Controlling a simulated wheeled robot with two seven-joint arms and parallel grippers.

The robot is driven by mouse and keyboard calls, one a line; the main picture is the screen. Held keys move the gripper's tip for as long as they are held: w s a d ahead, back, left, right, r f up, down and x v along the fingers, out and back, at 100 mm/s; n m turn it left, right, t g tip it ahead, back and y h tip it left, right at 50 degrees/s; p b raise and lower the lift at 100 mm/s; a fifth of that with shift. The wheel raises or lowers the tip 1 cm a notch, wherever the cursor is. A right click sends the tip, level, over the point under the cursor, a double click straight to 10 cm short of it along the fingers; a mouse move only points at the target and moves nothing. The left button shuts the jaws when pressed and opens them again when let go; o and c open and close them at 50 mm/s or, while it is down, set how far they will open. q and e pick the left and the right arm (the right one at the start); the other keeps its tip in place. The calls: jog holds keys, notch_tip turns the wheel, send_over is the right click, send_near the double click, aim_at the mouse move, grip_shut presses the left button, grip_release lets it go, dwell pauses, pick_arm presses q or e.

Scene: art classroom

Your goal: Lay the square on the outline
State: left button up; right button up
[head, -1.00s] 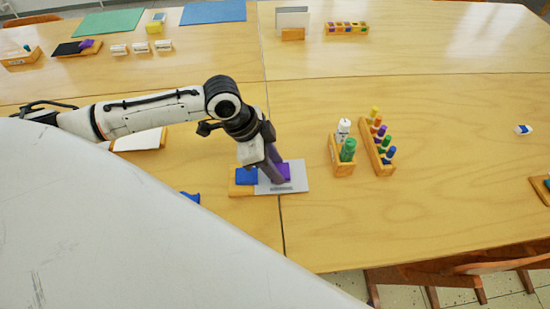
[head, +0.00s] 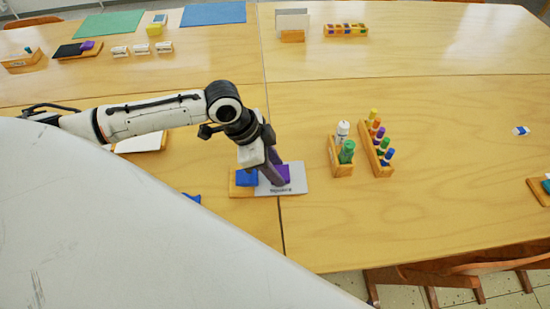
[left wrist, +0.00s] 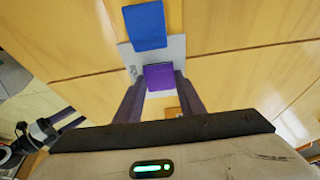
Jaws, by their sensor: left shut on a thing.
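A purple square piece (head: 284,174) is at the grey card (head: 296,184), which has dark lettering along its near edge, too small to read. My left gripper (head: 277,182) is shut on the purple piece, low over the card. In the left wrist view the purple piece (left wrist: 159,77) sits between the two fingers (left wrist: 160,95), with the card (left wrist: 176,50) behind it. I cannot tell whether the piece touches the card. No outline shows clearly; the piece and fingers cover part of the card.
Wooden holders with a green marker (head: 347,151) and several coloured markers (head: 383,153) stand to the right. The right of the table (head: 440,190) is mostly clear.

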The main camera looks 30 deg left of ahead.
pick_arm(q)
jog(key=shift+p, duration=0.5)
dwell(0.6)
jog(key=o, duration=1.1)
jog(key=shift+o, duration=1.2)
jog(key=shift+r+p, duration=0.7)
jog(key=shift+r, duration=2.25)
